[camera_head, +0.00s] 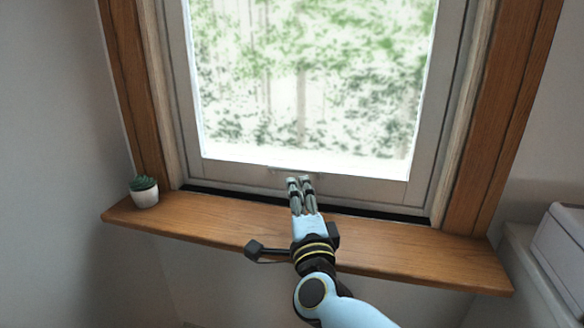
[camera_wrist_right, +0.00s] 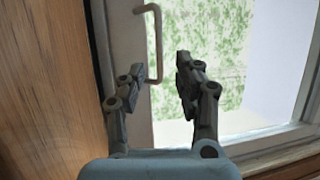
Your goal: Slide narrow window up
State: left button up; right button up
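The narrow window (camera_head: 230,174) has a pale frame around a bright pane. A thin metal handle (camera_head: 281,169) sits on its bottom rail, partly hidden by my right gripper. In the right wrist view the handle (camera_wrist_right: 157,36) is a bent bar on the pale rail. My right gripper (camera_head: 299,180) is just below the handle in the head view. In the wrist view its fingers (camera_wrist_right: 160,65) are apart, with the near end of the handle seen between them. I cannot tell whether they touch it. My left gripper is not in view.
A wooden sill (camera_head: 395,252) runs below the window, with a dark strip (camera_head: 375,213) between it and the frame. A small potted succulent (camera_head: 145,192) stands at the sill's left end. A white box (camera_head: 562,250) is at the right. The sill's right part is clear.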

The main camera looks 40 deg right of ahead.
aim_at(293, 171)
jog(key=x, duration=0.8)
jog(key=shift+w+d, duration=0.1)
jog(key=shift+w, duration=0.15)
jog(key=shift+c, duration=0.4)
grip_shut()
